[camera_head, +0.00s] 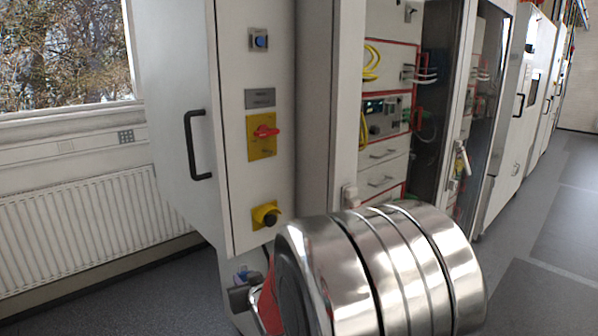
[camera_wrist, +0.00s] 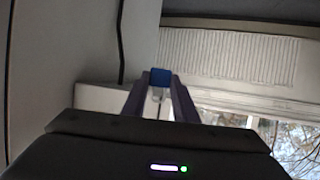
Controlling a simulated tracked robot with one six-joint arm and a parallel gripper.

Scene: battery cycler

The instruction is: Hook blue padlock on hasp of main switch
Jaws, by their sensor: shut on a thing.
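The main switch (camera_head: 264,131) is a red rotary handle on a yellow plate on the cabinet's narrow front panel in the head view. A hasp cannot be made out at this size. My gripper (camera_wrist: 160,84) is shut on the blue padlock (camera_wrist: 160,76), which sits between the two fingertips in the wrist view. The padlock's shackle is not clearly visible. In the head view a small blue patch of the padlock (camera_head: 240,276) shows low at the left of my metal arm, which hides most of the gripper. The padlock is well below the main switch and apart from it.
Below the switch is a black knob on a yellow base (camera_head: 266,215); above it is a blue button (camera_head: 260,40). A black door handle (camera_head: 196,145) juts out left of the panel. A radiator (camera_head: 85,222) lines the wall. Open racks with cables stand right.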

